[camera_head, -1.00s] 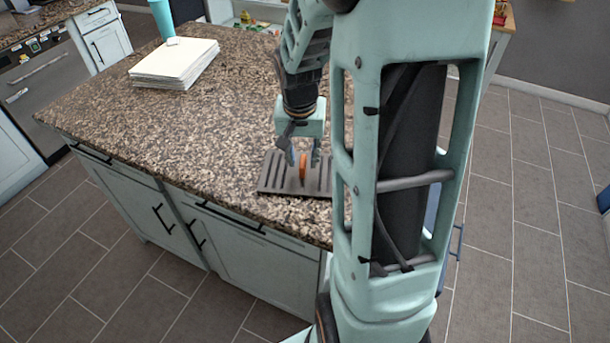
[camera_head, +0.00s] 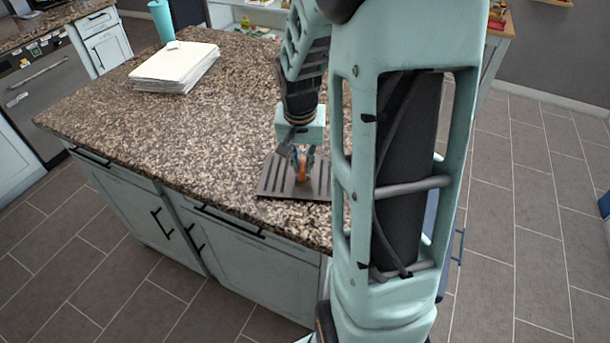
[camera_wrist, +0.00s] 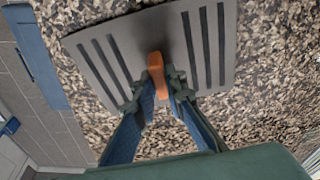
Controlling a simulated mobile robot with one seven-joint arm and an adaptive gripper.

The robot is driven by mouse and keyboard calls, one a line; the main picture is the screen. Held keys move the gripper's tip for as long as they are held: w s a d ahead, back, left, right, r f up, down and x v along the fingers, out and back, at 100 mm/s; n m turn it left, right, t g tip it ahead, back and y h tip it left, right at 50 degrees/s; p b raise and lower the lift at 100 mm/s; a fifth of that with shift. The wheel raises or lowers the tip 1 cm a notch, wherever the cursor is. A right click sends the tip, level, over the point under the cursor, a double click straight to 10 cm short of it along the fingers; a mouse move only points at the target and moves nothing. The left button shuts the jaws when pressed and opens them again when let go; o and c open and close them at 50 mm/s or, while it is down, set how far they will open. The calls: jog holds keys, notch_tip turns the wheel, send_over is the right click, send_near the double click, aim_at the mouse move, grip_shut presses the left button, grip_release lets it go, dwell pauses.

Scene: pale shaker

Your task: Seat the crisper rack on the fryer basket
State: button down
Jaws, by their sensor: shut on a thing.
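The crisper rack is a dark grey slotted plate (camera_head: 272,180) with an orange handle (camera_head: 301,172) standing up at its middle. It lies on the speckled stone counter near the front edge. In the wrist view the plate (camera_wrist: 214,45) and the orange handle (camera_wrist: 157,75) show clearly. My gripper (camera_head: 303,156) comes down from above with its fingers closed on the handle. In the wrist view the fingertips of my gripper (camera_wrist: 158,82) press the handle from both sides. The right part of the plate is hidden behind my arm in the head view. I see no fryer basket.
The granite counter (camera_head: 160,135) is clear to the left of the rack. A stack of white sheets (camera_head: 175,66) lies at its far left, with a teal cup (camera_head: 161,20) behind it. The counter's front edge is close to the rack.

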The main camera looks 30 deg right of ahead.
aim_at(303, 162)
jog(key=shift+r+p, duration=0.6)
jog(key=shift+r, duration=0.3)
jog(key=shift+r+p, duration=1.1)
jog(key=shift+r, duration=0.55)
jog(key=shift+f, duration=0.1)
